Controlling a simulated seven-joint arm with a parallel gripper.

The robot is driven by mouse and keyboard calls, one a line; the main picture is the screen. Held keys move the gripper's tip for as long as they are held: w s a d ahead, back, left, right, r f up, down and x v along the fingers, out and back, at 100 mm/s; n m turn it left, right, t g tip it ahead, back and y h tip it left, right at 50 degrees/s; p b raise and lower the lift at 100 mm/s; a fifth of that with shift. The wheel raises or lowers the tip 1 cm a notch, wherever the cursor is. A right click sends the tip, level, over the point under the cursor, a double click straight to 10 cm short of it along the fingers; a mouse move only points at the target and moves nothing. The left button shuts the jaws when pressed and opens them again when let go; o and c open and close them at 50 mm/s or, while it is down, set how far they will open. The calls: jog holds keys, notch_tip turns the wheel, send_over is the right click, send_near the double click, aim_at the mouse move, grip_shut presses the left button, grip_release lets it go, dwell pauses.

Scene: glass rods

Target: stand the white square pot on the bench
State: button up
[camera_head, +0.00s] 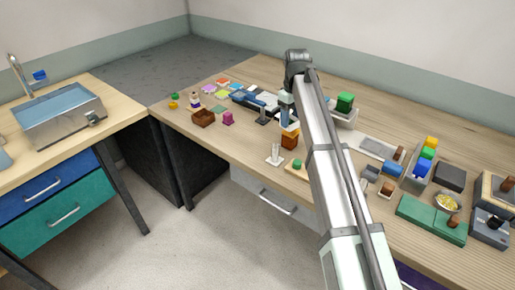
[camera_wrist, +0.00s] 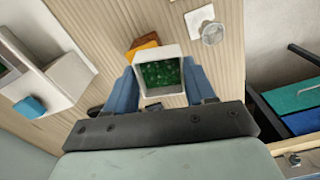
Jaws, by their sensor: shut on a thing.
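The white square pot (camera_wrist: 160,92) is between the blue fingers of my gripper (camera_wrist: 163,88) in the wrist view, its open top with green filling facing the camera. My gripper is shut on it. In the head view my gripper (camera_head: 288,119) is over the middle of the wooden bench (camera_head: 250,143), and the pot is mostly hidden by my arm and fingers. I cannot tell how large the gap under the pot is. An orange-brown block (camera_head: 290,138) is on the bench beside the pot; it also shows in the wrist view (camera_wrist: 142,45).
A clear post on a white base (camera_head: 275,155) stands near the front edge, and another post (camera_head: 262,115) stands left of my gripper. A grey-white holder with a green block (camera_head: 345,102) is to the right. A brown box (camera_head: 203,118) and a magenta block (camera_head: 228,118) are left.

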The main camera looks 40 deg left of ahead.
jog(key=s+a+f+n, duration=0.1)
jog(key=s+a+n, duration=0.1)
jog(key=s+a, duration=0.6)
jog(key=shift+w+a+f, duration=0.3)
jog(key=shift+w+f, duration=0.05)
jog(key=shift+f, duration=1.3)
jog(key=shift+w+a+f, duration=0.25)
jog(key=shift+w+f, duration=0.15)
jog(key=shift+f, duration=1.2)
jog(key=shift+w+a+f, duration=0.3)
jog(key=shift+w+f, duration=0.05)
jog(key=shift+f, duration=1.3)
jog(key=shift+f, duration=0.15)
jog(key=o, duration=1.1)
jog(key=shift+c, duration=0.2)
notch_tip(320, 180, up, 12)
